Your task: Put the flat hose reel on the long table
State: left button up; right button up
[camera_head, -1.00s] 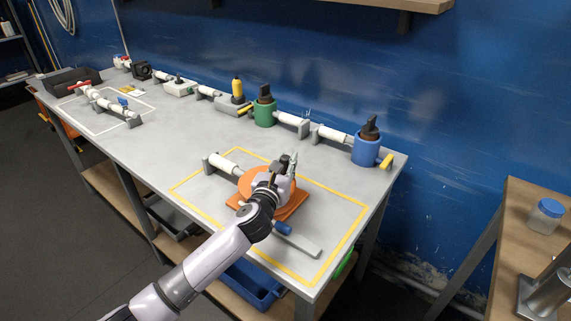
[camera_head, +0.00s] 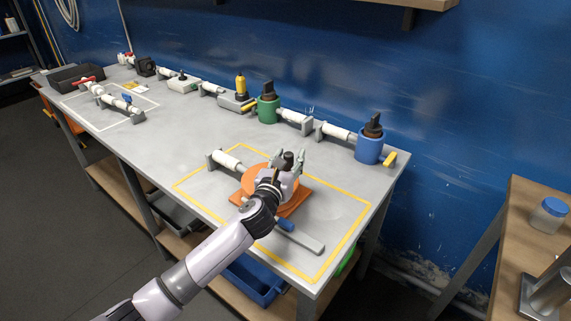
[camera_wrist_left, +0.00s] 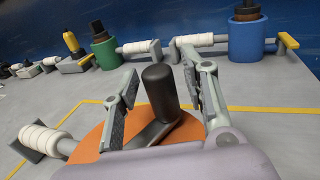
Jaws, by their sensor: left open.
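The flat hose reel is an orange disc (camera_head: 254,181) on an orange base, resting on the long table (camera_head: 190,150) inside a yellow outlined rectangle. It also shows at the bottom of the left wrist view (camera_wrist_left: 88,147). A black upright knob on a dark crank arm (camera_wrist_left: 158,92) stands up from it. My left gripper (camera_head: 289,160) is over the reel, its fingers open and spread on either side of the black knob, with a visible gap in the wrist view. My gripper and wrist hide much of the reel. My right gripper is not in view.
A white pipe stub on a grey bracket (camera_head: 227,160) and a grey bar with a blue handle (camera_head: 303,238) flank the reel. Green (camera_head: 267,109) and blue (camera_head: 368,150) pots stand behind. A wooden bench (camera_head: 530,220) is at right. The table's middle is clear.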

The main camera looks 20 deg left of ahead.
pick_arm(q)
jog(key=shift+s, duration=0.35)
jog(key=s, duration=1.1)
jog(key=shift+s+a, duration=0.15)
